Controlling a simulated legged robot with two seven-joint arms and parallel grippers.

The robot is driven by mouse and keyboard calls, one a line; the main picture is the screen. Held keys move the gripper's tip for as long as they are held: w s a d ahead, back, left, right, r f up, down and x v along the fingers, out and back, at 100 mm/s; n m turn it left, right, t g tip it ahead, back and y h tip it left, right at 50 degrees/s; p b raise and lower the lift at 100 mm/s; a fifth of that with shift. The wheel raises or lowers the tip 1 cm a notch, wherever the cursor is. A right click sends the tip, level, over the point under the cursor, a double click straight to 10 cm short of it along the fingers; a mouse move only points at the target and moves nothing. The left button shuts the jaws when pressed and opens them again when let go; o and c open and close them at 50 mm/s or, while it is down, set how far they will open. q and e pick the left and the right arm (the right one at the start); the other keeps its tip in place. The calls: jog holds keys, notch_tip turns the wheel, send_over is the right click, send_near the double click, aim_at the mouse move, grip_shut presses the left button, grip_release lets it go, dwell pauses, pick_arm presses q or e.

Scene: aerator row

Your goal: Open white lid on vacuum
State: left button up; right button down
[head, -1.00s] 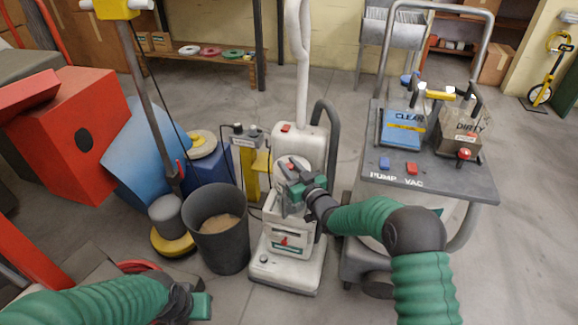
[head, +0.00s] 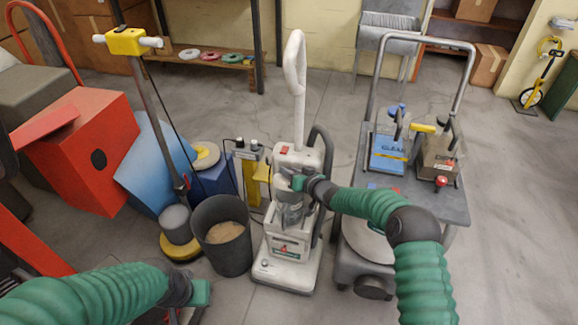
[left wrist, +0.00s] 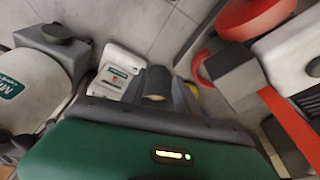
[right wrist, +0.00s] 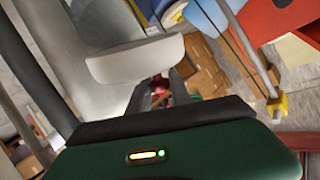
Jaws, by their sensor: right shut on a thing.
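The upright vacuum (head: 287,262) stands in the middle of the head view, with a tall white handle and a clear grey canister (head: 291,212) at its front. My right gripper (head: 298,183) reaches in from the right at the canister's top. In the right wrist view a white slab, which looks like the lid (right wrist: 135,62), lies right by the fingertips (right wrist: 160,92). The gripper is shut there; the exact contact is hidden. My left gripper (head: 200,292) is low at the left, away from the vacuum; its jaw opening is unclear.
A dark bin (head: 224,252) stands close left of the vacuum, beside a floor polisher (head: 175,225). Red (head: 75,160) and blue boxes fill the left.

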pick_arm(q)
jog(key=shift+w+p+v, duration=0.2)
jog(key=shift+p+v, duration=0.35)
jog(key=shift+v, duration=0.25)
jog(key=shift+w+p+v, duration=0.15)
jog(key=shift+p+v, duration=0.4)
jog(key=shift+v, duration=0.2)
